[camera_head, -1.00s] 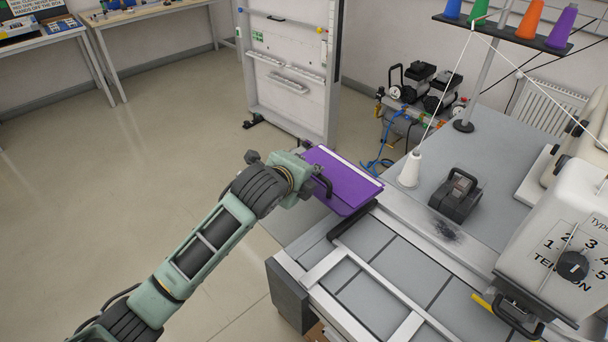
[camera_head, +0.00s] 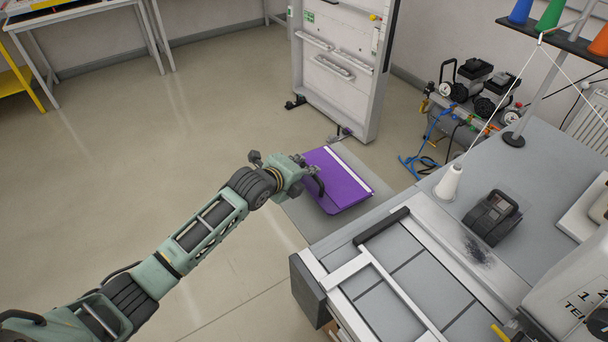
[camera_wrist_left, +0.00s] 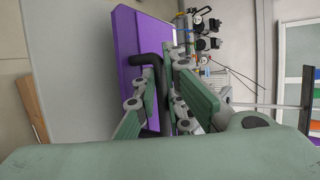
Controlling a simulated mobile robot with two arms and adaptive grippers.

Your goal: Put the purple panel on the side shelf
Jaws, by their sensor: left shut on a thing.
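The purple panel (camera_head: 338,182), flat with a pale strip along one edge, is held out at the end of my left arm in the head view. My left gripper (camera_head: 303,175) is shut on its dark handle. The wrist view also shows the panel (camera_wrist_left: 128,42) and its black handle (camera_wrist_left: 150,62) between my green fingers. The side shelf (camera_head: 372,182), a flat grey surface beside the sewing table, shows around and below the panel. I cannot tell whether the panel touches it. The panel hides part of the shelf. My right gripper is not in view.
The table (camera_head: 395,270) with a dark front edge bar (camera_head: 381,225) is right of the panel. A white thread cone (camera_head: 449,183) and a dark device (camera_head: 491,217) stand on it. A white cabinet (camera_head: 340,60) and a compressor (camera_head: 470,92) are behind. Floor at left is clear.

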